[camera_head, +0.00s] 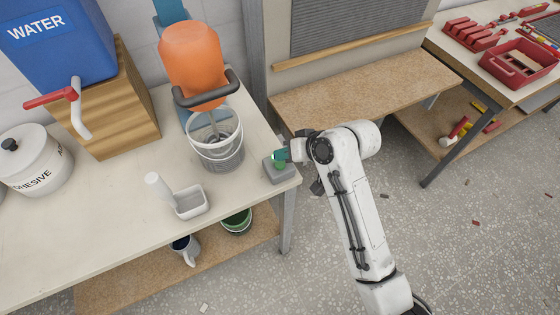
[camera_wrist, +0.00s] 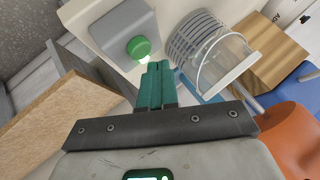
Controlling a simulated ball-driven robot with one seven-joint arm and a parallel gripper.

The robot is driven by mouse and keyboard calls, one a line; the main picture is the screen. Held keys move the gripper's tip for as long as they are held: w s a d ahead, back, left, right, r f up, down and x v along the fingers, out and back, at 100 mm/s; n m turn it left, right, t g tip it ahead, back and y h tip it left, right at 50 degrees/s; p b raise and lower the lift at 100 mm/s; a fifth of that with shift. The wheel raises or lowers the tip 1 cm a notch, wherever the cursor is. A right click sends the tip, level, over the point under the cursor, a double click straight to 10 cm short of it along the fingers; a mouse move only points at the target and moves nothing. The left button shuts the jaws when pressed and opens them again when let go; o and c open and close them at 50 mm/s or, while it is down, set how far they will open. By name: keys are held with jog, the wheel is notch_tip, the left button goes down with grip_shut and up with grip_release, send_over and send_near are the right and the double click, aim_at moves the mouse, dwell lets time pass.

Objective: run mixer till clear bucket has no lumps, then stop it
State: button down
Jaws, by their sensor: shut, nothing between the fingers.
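The mixer (camera_head: 193,65) has an orange head and a dark, curved handle. Its shaft reaches down into the clear bucket (camera_head: 217,155), which stands on the table. The bucket also shows in the wrist view (camera_wrist: 190,45). I cannot tell whether its contents have lumps or whether the shaft is turning. A grey switch box with a green button (camera_wrist: 138,47) sits at the table's front right corner; the button is partly covered in the head view (camera_head: 280,164). My gripper (camera_head: 282,154) is shut and empty, its teal fingertips (camera_wrist: 156,66) close beside the button. Contact is unclear.
A blue water tank (camera_head: 60,45) stands on a wooden block (camera_head: 120,105), with a white adhesive pot (camera_head: 35,165) at the left. A mug and green bucket (camera_head: 236,220) are on the shelf below.

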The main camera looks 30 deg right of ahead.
aim_at(284, 165)
jog(key=shift+r+p, duration=2.4)
jog(key=shift+r, duration=0.05)
dwell(5.6)
